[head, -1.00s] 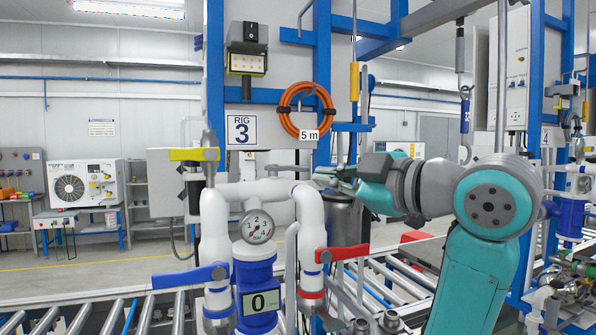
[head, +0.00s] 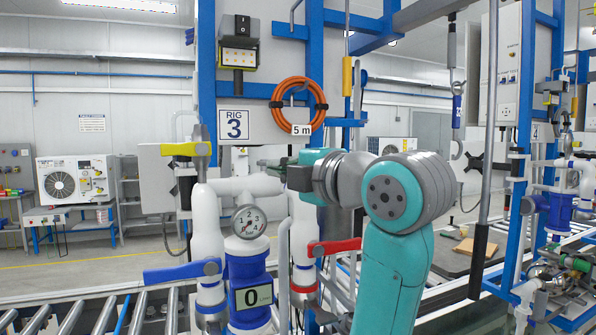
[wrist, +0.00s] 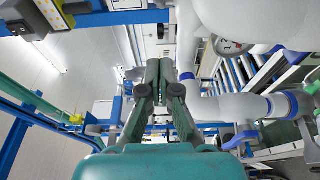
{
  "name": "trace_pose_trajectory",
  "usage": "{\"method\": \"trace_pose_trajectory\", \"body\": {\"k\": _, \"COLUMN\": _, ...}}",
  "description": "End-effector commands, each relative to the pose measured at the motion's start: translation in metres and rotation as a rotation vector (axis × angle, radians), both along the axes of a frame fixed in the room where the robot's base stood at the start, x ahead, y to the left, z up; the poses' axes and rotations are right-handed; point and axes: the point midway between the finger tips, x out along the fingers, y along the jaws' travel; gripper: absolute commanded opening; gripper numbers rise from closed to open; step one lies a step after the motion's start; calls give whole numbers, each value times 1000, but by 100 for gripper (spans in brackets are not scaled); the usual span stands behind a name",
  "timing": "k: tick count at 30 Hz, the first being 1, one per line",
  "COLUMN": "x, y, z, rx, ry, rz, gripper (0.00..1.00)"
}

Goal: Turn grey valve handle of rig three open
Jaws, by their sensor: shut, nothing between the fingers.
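Rig three, marked by its sign (head: 234,126), has white pipes, a gauge (head: 249,222) and a blue meter reading 0 (head: 252,296). My gripper (head: 268,163) is shut and empty, pointing left just above the white cross pipe. Its closed fingers also show in the wrist view (wrist: 166,68).
A yellow handle (head: 186,149) stands at the upper left, a blue handle (head: 182,271) at the lower left and a red handle (head: 334,246) by my arm. An orange hose coil (head: 299,105) hangs above. Conveyor rollers (head: 70,318) run along the bottom left.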

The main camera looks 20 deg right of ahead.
Motion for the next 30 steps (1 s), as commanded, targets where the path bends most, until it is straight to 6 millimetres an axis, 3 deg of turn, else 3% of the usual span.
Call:
{"method": "trace_pose_trajectory", "body": {"k": 4, "x": 27, "y": 8, "z": -1, "rx": 0, "ry": 3, "rz": 2, "gripper": 0}}
{"method": "trace_pose_trajectory", "body": {"k": 10, "x": 40, "y": -17, "z": 0, "rx": 0, "ry": 0, "rz": -2, "gripper": 0}}
{"method": "trace_pose_trajectory", "body": {"k": 30, "x": 46, "y": -29, "z": 0, "rx": 0, "ry": -1, "rz": 0, "gripper": 0}}
